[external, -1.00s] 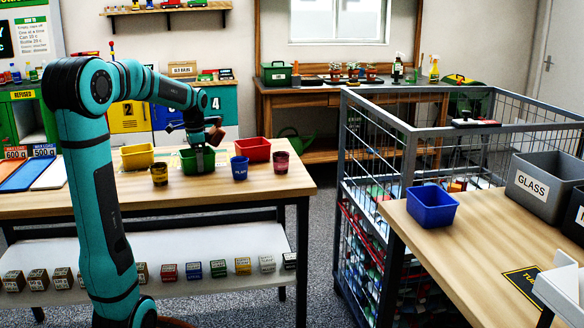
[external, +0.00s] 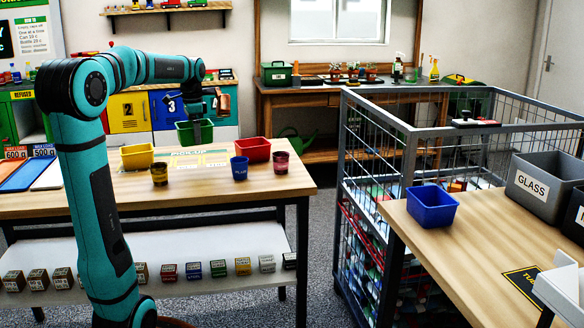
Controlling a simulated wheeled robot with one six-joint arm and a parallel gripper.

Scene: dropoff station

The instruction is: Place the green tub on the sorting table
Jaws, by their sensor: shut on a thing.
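The green tub (external: 186,134) is a small open box held in the air above the back of the wooden table on the left. My gripper (external: 196,122) is shut on the tub, with the fingers reaching down at it; the exact grip is small in this view. Which table is the sorting table I cannot tell; another wooden table (external: 480,232) stands at the right.
A wire cage (external: 400,150) stands between the tables. The right table carries a blue tub (external: 431,208) and a grey GLASS bin (external: 540,185).

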